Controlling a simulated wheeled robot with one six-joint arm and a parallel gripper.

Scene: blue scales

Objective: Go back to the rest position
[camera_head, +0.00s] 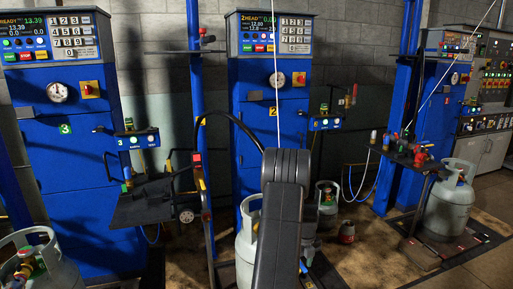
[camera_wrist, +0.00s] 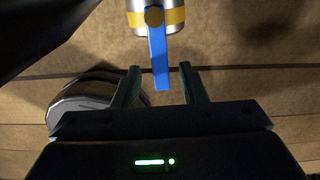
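My gripper (camera_wrist: 161,78) shows in the wrist view with its two dark fingers spread apart. A blue lever handle (camera_wrist: 157,55) hangs from a metal fitting with a yellow band (camera_wrist: 172,18), just beyond and between the fingertips. There is a gap on each side of the handle, and the fingers do not appear to grip it. In the head view my dark arm link stands in the centre, in front of the middle blue scale (camera_head: 265,110). It hides part of a grey gas cylinder (camera_head: 245,240), and I cannot make out my gripper there.
Other blue scales stand at left (camera_head: 65,150) and right (camera_head: 430,110). Grey cylinders stand at lower left (camera_head: 45,265), behind my arm (camera_head: 327,195) and at right (camera_head: 448,205). A dark shelf (camera_head: 140,205) juts out at left. Bare floor (camera_head: 375,250) lies right of my arm.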

